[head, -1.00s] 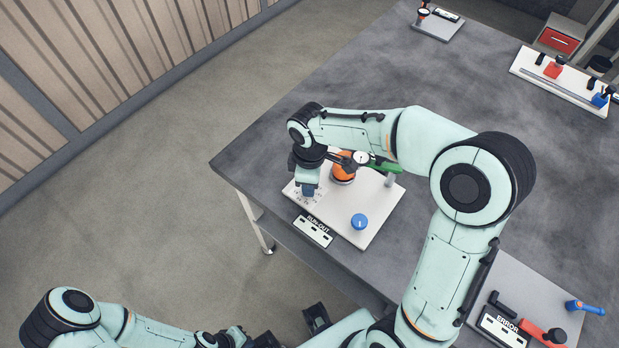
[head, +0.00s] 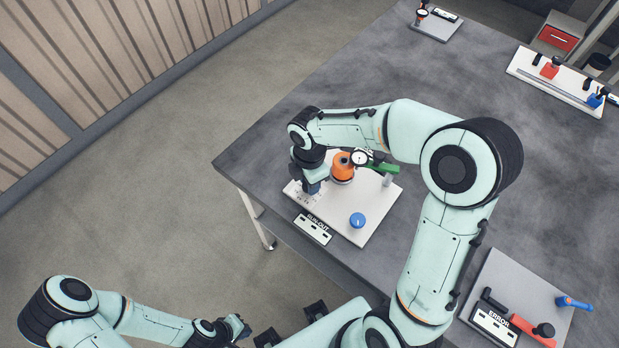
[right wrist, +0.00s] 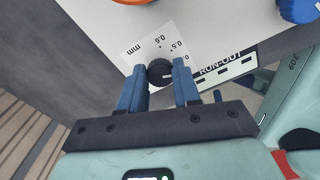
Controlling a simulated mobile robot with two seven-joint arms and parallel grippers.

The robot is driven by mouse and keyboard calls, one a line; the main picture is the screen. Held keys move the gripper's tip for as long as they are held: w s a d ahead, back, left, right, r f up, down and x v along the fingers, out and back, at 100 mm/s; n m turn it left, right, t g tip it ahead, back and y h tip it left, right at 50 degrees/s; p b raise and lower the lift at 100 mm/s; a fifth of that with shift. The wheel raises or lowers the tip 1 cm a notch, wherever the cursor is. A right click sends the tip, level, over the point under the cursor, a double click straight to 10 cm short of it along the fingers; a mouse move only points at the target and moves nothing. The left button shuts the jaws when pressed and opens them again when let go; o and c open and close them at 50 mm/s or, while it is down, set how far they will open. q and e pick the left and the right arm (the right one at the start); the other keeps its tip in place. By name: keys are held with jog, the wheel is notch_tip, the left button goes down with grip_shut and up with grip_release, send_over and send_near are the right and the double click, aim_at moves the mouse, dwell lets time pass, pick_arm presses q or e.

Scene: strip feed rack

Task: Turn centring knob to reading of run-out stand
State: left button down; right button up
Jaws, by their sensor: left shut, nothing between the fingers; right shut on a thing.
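The run-out stand is a white plate (head: 375,208) near the table's corner, with an orange round part (head: 342,170), a small white-faced dial (head: 360,158) and a RUN-OUT label (head: 312,229). The dial's reading is too small to tell. My right gripper (head: 311,189) reaches down over the plate's left corner. In the right wrist view its blue fingers are shut on the black centring knob (right wrist: 160,72), which sits on a printed scale (right wrist: 150,50) showing 0.5, 0.6 and mm. The knob's setting is unclear. My left gripper (head: 238,328) is shut and empty, away from the table.
A blue knob (head: 357,220) stands on the plate. A second board with an ERROR label (head: 497,325) and a red handle lies at the lower right. Other fixtures stand at the far edge. The table middle (head: 440,75) is clear.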

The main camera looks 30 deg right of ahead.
pick_arm(q)
jog(key=shift+r, duration=0.1)
dwell(0.4)
pick_arm(e)
jog(key=o, duration=1)
jog(key=shift+o, duration=0.2)
pick_arm(q)
jog(key=shift+w+r+p, duration=0.8)
jog(key=shift+r+p, duration=0.05)
jog(key=shift+r, duration=0.2)
pick_arm(e)
notch_tip(320, 180, up, 14)
jog(key=shift+f, duration=0.25)
